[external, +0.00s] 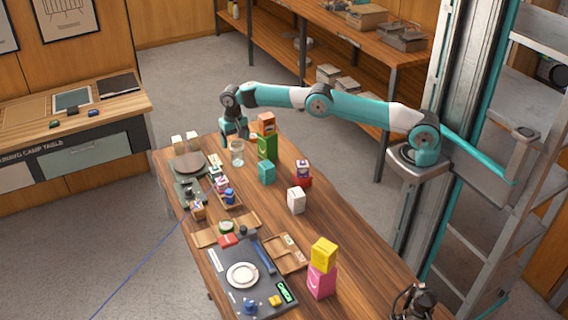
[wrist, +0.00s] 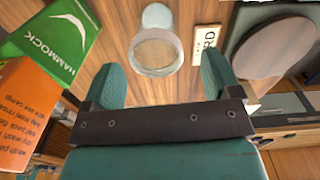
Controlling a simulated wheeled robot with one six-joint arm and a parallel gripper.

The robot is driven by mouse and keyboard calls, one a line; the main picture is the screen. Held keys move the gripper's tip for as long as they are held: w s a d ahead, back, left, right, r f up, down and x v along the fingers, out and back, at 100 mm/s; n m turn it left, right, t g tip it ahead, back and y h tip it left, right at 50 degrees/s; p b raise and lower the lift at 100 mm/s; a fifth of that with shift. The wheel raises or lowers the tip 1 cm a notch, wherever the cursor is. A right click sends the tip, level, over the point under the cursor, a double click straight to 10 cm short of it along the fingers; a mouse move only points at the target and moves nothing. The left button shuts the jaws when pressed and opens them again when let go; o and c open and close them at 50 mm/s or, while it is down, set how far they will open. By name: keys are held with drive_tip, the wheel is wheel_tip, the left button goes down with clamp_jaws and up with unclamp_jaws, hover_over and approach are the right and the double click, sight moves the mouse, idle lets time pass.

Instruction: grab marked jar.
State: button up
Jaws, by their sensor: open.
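A clear glass jar (external: 237,153) stands on the wooden table near its far end. In the wrist view the jar (wrist: 157,48) shows its round rim, and no mark on it can be made out. A white card (wrist: 206,45) with black letters "RD" lies beside it. My gripper (external: 236,132) is over the far end of the table, close above the jar. Its two fingers (wrist: 162,78) are apart with nothing between them, and the jar appears just beyond their tips.
A green hammock box (external: 267,146) and an orange box (external: 266,123) stand stacked right of the jar. A teal box (external: 266,172) is nearer. A round brown disc (external: 189,165) on a dark scale-like base is at the left.

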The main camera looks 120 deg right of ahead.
sight(237, 149)
drive_tip(key=shift+s+f+p, duration=0.2)
drive_tip(key=shift+f+p, duration=0.35)
drive_tip(key=shift+f, duration=2)
drive_tip(key=c, duration=1.1)
drive_tip(key=shift+o, duration=0.2)
drive_tip(key=shift+r, duration=0.1)
wheel_tip(237, 149, up, 20)
drive_tip(key=p, duration=0.5)
drive_tip(key=shift+p, duration=0.4)
